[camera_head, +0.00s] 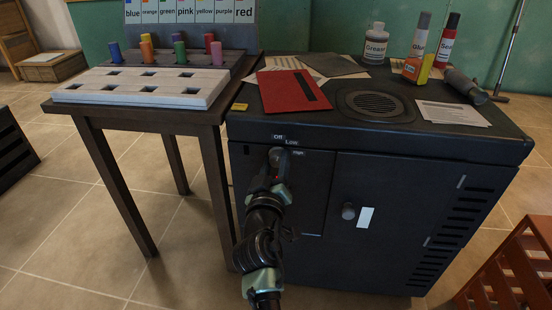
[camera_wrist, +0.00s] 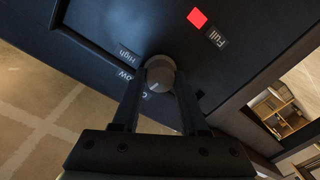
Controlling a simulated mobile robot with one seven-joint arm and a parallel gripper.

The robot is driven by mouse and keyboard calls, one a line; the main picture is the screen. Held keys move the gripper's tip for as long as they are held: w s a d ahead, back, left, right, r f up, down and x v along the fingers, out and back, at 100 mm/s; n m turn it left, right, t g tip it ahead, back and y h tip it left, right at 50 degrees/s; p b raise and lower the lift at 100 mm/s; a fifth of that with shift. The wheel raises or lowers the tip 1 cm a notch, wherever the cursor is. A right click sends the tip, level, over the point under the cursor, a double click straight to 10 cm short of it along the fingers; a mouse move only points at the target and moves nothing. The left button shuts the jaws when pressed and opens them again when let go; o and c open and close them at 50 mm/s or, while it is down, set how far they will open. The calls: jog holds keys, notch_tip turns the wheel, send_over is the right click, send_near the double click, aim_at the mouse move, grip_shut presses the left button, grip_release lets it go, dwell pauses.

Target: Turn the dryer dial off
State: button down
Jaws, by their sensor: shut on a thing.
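The dryer dial (camera_wrist: 159,71) is a round grey knob on the dark front of the dryer cabinet (camera_head: 420,215). In the wrist view it sits between the two fingers of my gripper (camera_wrist: 161,82), which is shut on it. The labels High (camera_wrist: 127,53) and Low (camera_wrist: 125,74) lie to its left; a third label is mostly hidden by a finger. In the head view the dial (camera_head: 276,154) shows just above my gripper (camera_head: 272,175), below the Off label (camera_head: 278,137). I cannot tell which label the dial points to.
A red square (camera_wrist: 197,18) and a Full label (camera_wrist: 215,38) are on the panel. A cabinet door knob (camera_head: 348,211) is to the right. Bottles, papers and a red folder (camera_head: 291,91) lie on top. A table with a peg board (camera_head: 140,96) stands close on the left.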

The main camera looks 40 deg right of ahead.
jog(key=shift+n+p, duration=0.45)
jog(key=shift+n, duration=0.75)
jog(key=shift+c, duration=2.2)
grip_release()
jog(key=shift+s+a, duration=0.1)
jog(key=shift+a, duration=0.05)
jog(key=p+v, duration=0.2)
jog(key=v, duration=1)
jog(key=shift+s+a, duration=0.15)
jog(key=shift+a, duration=0.15)
jog(key=shift+r, duration=0.1)
